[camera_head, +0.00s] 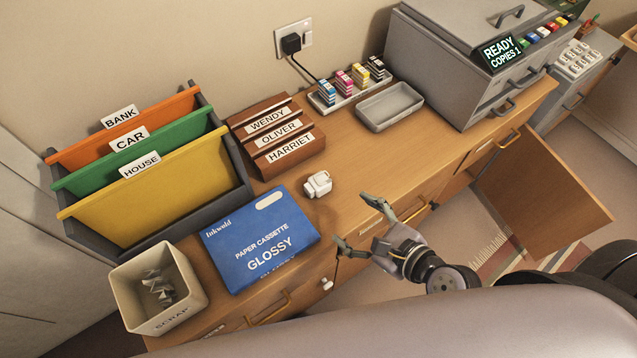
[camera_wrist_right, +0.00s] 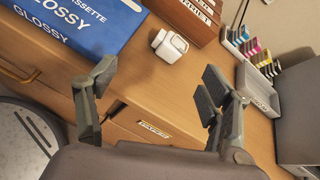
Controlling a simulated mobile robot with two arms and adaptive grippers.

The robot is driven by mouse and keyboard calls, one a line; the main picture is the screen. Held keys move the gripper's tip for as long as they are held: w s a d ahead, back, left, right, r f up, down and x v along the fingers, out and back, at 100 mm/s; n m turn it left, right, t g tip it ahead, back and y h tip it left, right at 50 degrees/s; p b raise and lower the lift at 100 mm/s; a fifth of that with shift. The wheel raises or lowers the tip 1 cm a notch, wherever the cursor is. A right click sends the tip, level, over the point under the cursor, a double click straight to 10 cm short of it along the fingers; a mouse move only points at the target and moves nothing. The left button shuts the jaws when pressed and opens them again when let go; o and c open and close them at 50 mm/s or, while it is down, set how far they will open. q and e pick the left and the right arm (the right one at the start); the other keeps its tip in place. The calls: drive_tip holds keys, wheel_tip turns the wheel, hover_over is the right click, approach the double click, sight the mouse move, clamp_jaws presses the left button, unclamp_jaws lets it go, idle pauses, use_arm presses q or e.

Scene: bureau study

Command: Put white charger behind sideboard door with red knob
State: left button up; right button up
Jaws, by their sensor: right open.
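The white charger (camera_head: 318,184) lies on the wooden sideboard top (camera_head: 352,150), right of the blue paper cassette box. It also shows in the right wrist view (camera_wrist_right: 169,45), beyond and between my fingertips. My right gripper (camera_head: 354,222) is open and empty at the sideboard's front edge, apart from the charger. Its two spread fingers also show in the right wrist view (camera_wrist_right: 160,82). A sideboard door (camera_head: 545,195) stands swung open at the right, below the copier; no red knob shows on its visible face. My left gripper is not in view.
The blue box (camera_head: 262,240), scrap bin (camera_head: 158,290), folder rack (camera_head: 150,175) and name-labelled wooden holder (camera_head: 275,135) crowd the left. The top right of the charger is clear.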

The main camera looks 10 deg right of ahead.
drive_tip(key=d+m+t, duration=0.1)
drive_tip(key=m, duration=0.4)
approach(318, 183)
drive_tip(key=shift+h, duration=0.3)
drive_tip(key=w, duration=0.1)
drive_tip(key=w+a, duration=0.1)
drive_tip(key=w, duration=0.1)
drive_tip(key=w+a, duration=0.1)
drive_tip(key=shift+w+f+p, duration=0.3)
drive_tip(key=shift+f+p, duration=0.05)
drive_tip(key=shift+p, duration=0.05)
drive_tip(key=x, duration=0.3)
drive_tip(key=f+x, duration=0.1)
drive_tip(key=x, duration=0.1)
drive_tip(key=shift+a+f, duration=0.15)
drive_tip(key=shift+f, duration=0.1)
drive_tip(key=shift+c, duration=0.5)
drive_tip(key=shift+r, duration=0.1)
drive_tip(key=c, duration=1.3)
